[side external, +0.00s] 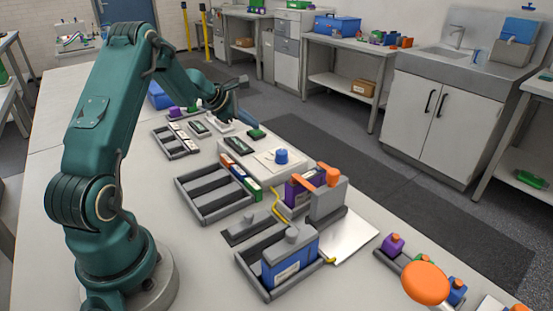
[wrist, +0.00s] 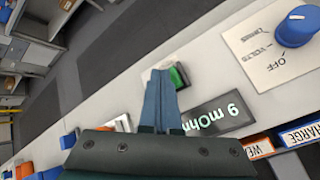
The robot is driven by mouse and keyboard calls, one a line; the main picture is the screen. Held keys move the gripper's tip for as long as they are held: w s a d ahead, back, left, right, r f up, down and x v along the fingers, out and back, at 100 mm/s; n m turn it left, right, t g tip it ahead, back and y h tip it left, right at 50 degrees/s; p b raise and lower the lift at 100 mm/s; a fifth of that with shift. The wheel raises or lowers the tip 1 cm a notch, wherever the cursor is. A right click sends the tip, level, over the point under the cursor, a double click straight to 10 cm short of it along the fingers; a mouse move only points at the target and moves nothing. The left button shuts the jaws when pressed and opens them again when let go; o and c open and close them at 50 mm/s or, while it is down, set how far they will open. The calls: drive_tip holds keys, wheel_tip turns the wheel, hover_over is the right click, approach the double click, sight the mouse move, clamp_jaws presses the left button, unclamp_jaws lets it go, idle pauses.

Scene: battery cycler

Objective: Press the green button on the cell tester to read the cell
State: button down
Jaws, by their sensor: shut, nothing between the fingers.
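The green button (wrist: 180,76) shows in the wrist view just right of my fingertips, partly hidden by them. A pale part of the tester shows beside it. The tester's dark display (wrist: 218,113) lies just to the right and reads "9 mOhm". My gripper (wrist: 160,72) is shut and empty, its fingers together over the tester. I cannot tell whether the fingertips touch the button.
A blue knob (wrist: 297,27) stands on a white panel marked OFF and VOLTS, right of the tester. Labelled bins (wrist: 258,146) are near the display. In the side view, a grey rack (side external: 214,193) and a blue battery (side external: 290,257) stand nearer. The bench edge is close behind the tester.

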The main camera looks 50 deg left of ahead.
sight(252, 131)
drive_tip(key=shift+r, duration=0.65)
drive_tip(key=shift+r, duration=2.5)
